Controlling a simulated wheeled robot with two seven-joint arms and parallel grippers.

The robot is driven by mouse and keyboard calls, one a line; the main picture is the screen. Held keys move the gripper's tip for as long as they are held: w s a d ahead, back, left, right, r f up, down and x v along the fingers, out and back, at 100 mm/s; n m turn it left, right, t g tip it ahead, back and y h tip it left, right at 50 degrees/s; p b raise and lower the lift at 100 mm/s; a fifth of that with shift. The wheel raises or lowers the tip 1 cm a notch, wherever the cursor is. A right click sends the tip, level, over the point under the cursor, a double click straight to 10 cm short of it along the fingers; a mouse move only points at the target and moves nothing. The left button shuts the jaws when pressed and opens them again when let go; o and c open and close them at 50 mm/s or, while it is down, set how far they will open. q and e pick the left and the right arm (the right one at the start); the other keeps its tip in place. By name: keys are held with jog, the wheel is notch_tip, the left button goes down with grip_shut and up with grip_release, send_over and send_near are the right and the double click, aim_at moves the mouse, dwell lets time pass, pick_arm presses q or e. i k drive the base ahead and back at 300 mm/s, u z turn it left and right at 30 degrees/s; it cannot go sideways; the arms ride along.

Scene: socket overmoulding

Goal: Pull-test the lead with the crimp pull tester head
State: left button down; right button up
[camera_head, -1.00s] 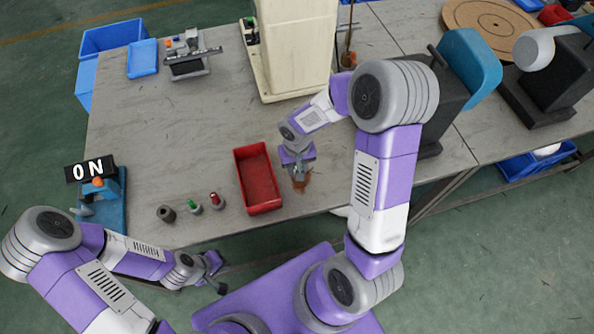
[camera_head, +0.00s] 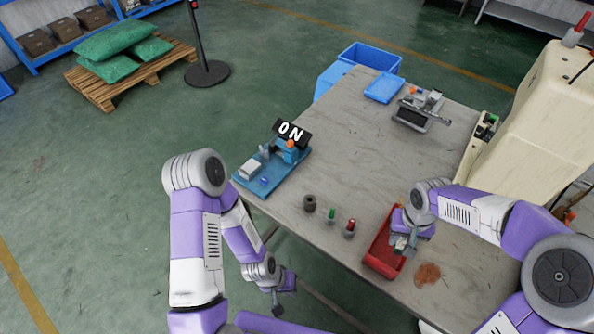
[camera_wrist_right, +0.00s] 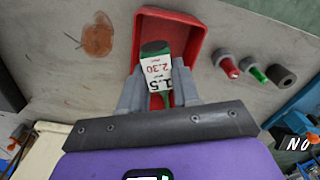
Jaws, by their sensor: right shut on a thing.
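My right gripper (camera_wrist_right: 158,95) is shut on a green-ended piece (camera_wrist_right: 155,48) with a white label reading 1.5 and 2.30. The wrist view shows it over the red tray (camera_wrist_right: 190,25); I cannot tell whether it is the lead or the tester head. In the head view the right gripper (camera_head: 405,243) is above the same tray (camera_head: 378,262). A blue bench device (camera_head: 272,168) with an ON sign (camera_head: 291,133) stands at the table's left corner. My left gripper (camera_head: 281,293) hangs off the front edge; its fingers are too small to read.
A black piece (camera_head: 309,203), a green-topped piece (camera_head: 331,216) and a red-topped piece (camera_head: 350,228) stand between device and tray. A brown stain (camera_head: 428,272) lies right of the tray. A grey device (camera_head: 422,110) and blue tray (camera_head: 384,88) are at the back. The middle is clear.

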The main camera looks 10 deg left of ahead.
aim_at(260, 157)
jog(key=u, duration=0.85)
jog(key=k, duration=1.1)
jog(key=u, duration=1.3)
jog(key=i, duration=2.5)
jog(key=z, duration=1.6)
jog(key=i, duration=0.9)
jog(key=z, duration=0.85)
